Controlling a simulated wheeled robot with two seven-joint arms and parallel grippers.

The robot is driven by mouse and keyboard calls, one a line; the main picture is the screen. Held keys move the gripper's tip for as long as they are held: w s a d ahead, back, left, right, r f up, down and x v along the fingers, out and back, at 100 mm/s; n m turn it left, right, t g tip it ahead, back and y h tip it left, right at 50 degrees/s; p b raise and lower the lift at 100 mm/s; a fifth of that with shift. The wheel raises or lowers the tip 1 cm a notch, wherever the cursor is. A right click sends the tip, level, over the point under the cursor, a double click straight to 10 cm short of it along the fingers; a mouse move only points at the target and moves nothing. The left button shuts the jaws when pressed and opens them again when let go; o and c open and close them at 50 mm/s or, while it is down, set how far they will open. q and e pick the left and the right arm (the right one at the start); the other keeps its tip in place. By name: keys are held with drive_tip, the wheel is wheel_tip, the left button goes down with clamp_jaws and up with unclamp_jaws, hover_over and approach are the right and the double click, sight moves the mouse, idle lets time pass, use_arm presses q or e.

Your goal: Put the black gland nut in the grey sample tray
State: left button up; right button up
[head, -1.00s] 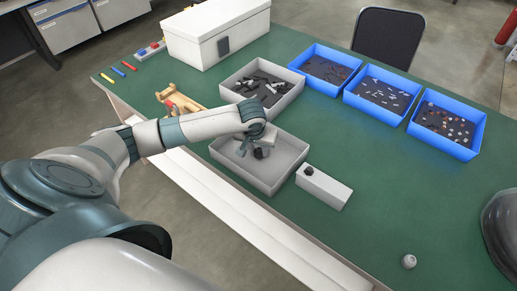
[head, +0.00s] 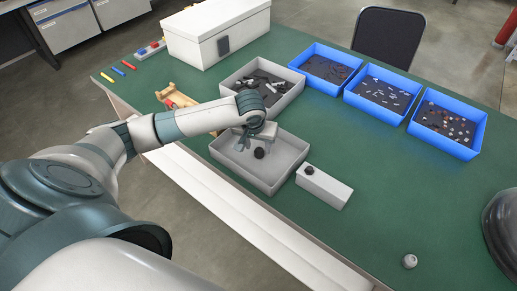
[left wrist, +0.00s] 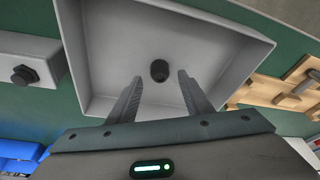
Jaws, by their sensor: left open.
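A black nut-like piece (head: 259,153) lies on the floor of the grey sample tray (head: 226,161) at the front of the table. In the left wrist view the piece (left wrist: 160,71) shows as a short dark cylinder, with bare tray floor around it. My left gripper (head: 254,143) is over the tray, pointing down, open and empty. In the left wrist view its two fingers stand on either side of the piece, apart from it. A second black piece (head: 309,170) with a hexagonal outline sits on a pale block (head: 328,189) right of the tray. My right gripper is not in view.
Another grey tray (head: 290,97) holding dark parts stands just behind. Three blue bins, one of them at the right (head: 446,147), line the back. A white box (head: 215,35) stands back left, near a wooden holder (head: 172,98). The table's right front is mostly clear.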

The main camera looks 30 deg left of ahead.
use_arm(q)
drive_tip(key=v, duration=0.8)
drive_tip(key=shift+r+b, duration=0.4)
drive_tip(key=shift+b, duration=0.05)
drive_tip(key=shift+s, duration=0.2)
